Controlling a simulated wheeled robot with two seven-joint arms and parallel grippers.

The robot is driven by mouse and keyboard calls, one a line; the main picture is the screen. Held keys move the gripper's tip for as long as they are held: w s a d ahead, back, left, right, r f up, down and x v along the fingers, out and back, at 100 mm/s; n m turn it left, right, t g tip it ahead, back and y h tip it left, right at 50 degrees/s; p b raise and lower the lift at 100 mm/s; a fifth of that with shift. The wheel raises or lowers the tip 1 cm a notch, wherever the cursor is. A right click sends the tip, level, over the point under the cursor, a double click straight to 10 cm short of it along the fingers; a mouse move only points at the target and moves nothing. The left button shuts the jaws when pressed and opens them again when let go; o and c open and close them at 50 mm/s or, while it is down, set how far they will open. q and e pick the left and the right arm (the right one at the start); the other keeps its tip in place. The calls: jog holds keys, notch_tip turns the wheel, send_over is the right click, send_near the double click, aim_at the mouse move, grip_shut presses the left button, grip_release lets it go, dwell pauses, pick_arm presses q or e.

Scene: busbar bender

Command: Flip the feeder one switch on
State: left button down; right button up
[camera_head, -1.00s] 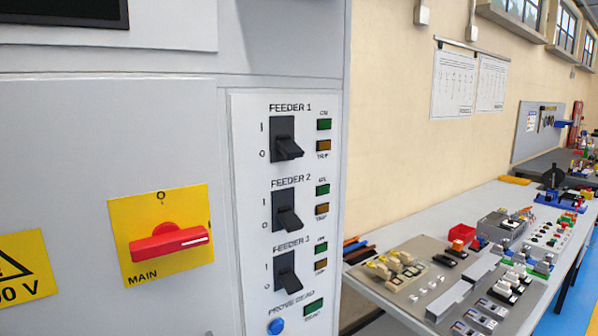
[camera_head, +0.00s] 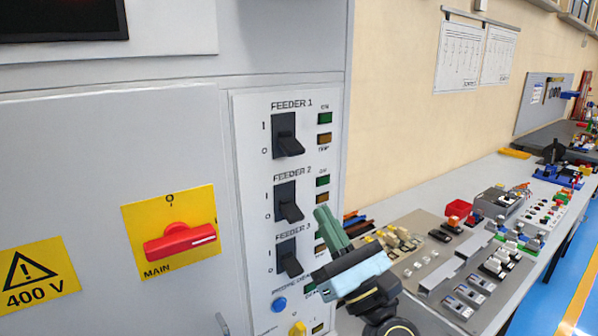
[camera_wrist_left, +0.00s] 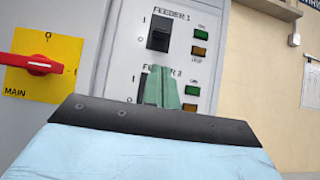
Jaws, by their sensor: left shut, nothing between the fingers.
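The feeder one switch (camera_head: 287,136) is a black toggle at the top of the white feeder panel. Its lever points down toward the 0 mark. It also shows in the left wrist view (camera_wrist_left: 159,36), above the fingers. My left gripper (camera_head: 324,216) has green fingers shut with nothing between them. It is in front of the panel's right edge, beside the feeder two and three switches and below feeder one, apart from the switch. In the left wrist view its fingers (camera_wrist_left: 161,86) cover part of the feeder two switch. My right gripper is not in view.
The feeder two switch (camera_head: 288,202) and feeder three switch (camera_head: 288,258) sit below, both levers down. A red main handle (camera_head: 180,242) on a yellow plate is at left. A bench (camera_head: 440,205) with many parts stands to the right.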

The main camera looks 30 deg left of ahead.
aim_at(291, 146)
pick_arm(q)
jog(key=shift+r, duration=0.1)
jog(key=p+x, duration=0.4)
jog(key=x, duration=0.6)
dwell(0.5)
